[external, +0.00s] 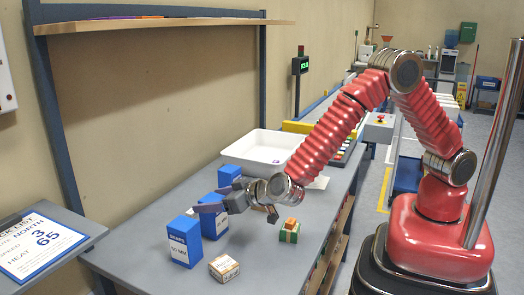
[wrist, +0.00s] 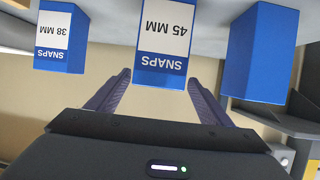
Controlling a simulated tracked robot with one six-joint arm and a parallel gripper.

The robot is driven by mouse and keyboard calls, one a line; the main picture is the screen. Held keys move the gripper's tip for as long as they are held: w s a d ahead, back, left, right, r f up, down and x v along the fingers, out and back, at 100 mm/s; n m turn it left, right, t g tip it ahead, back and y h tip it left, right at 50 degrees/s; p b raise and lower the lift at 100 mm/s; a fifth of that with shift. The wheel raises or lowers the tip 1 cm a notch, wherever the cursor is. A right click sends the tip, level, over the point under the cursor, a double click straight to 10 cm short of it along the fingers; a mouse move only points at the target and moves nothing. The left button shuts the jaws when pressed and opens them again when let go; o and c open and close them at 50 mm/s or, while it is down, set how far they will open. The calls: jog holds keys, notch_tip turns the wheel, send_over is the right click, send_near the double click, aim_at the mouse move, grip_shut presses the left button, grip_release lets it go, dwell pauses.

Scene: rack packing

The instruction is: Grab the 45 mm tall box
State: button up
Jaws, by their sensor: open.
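The blue 45 mm box (wrist: 166,40), labelled "SNAPS 45 MM", shows upside down in the middle of the wrist view. It is most likely the middle blue box (external: 214,222) in the external view, partly hidden by my gripper (external: 217,199). My gripper also shows in the wrist view (wrist: 160,78), its two fingers apart and empty. The fingertips point at the box, one near each side edge; I cannot tell whether they reach around it. The box stands on the grey table.
A small labelled carton (external: 224,268) and a green box with an orange top (external: 289,232) stand nearby. A white tray (external: 240,152) lies behind. A shelf post (external: 58,125) rises at the left.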

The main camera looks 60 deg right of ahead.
jog(key=shift+x, duration=2.25)
jog(key=shift+d+f, duration=0.1)
jog(key=shift+d, duration=0.05)
jog(key=shift+c, duration=0.5)
jog(key=c, duration=1.2)
jog(key=shift+c, duration=0.2)
notch_tip(320, 180, up, 10)
